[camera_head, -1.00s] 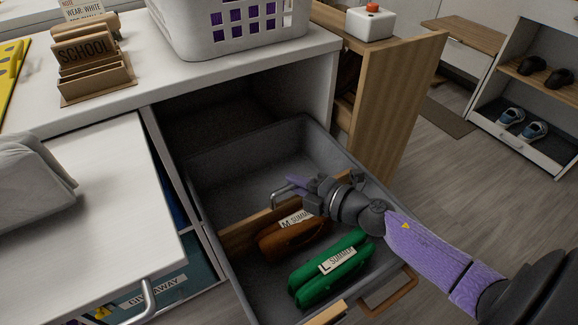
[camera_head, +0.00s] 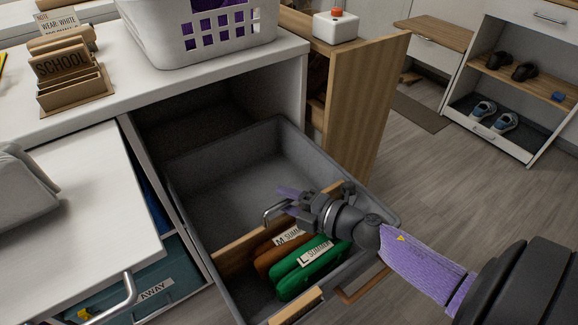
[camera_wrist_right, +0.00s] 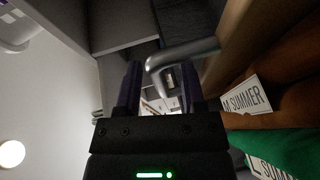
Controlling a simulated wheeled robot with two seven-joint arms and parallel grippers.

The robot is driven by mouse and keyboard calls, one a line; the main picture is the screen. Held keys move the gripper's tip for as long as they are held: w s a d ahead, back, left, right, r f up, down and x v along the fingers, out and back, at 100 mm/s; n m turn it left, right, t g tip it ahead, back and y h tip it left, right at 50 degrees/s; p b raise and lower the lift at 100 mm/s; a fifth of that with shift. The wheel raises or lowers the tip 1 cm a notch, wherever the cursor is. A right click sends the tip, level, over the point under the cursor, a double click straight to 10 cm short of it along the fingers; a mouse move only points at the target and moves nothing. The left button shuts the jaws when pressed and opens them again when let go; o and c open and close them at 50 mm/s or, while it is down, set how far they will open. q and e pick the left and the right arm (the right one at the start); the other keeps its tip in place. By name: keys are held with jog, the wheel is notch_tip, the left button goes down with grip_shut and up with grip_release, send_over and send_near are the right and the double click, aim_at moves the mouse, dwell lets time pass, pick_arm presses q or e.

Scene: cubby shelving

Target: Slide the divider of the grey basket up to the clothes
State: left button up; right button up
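The grey basket (camera_head: 225,180) is pulled out of the cabinet. Its wooden divider (camera_head: 233,256) stands across it, with a bent metal handle (camera_head: 271,212) that also shows in the right wrist view (camera_wrist_right: 180,52). The brown clothes labelled M SUMMER (camera_head: 268,258) lie beside the divider, close against the green clothes labelled L SUMMER (camera_head: 312,268). My right gripper (camera_head: 288,202) is at the divider's handle. In the right wrist view its fingers (camera_wrist_right: 160,90) are apart, with part of the handle showing between them; contact cannot be told. My left gripper is not in view.
The back of the basket is empty. A white laundry basket (camera_head: 200,45) and a SCHOOL letter holder (camera_head: 70,80) stand on the white counter above. A wooden panel (camera_head: 365,110) rises right of the basket. A white drawer (camera_head: 75,210) juts out at left.

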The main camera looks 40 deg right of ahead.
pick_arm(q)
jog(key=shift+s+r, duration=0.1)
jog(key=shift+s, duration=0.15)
pick_arm(e)
jog(key=p+v, duration=0.3)
jog(key=v, duration=0.6)
jog(key=shift+s+r, duration=0.2)
jog(key=shift+s, duration=0.1)
jog(key=shift+s+d, duration=0.15)
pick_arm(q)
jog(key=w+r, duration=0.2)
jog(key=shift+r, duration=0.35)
pick_arm(e)
jog(key=shift+f, duration=0.1)
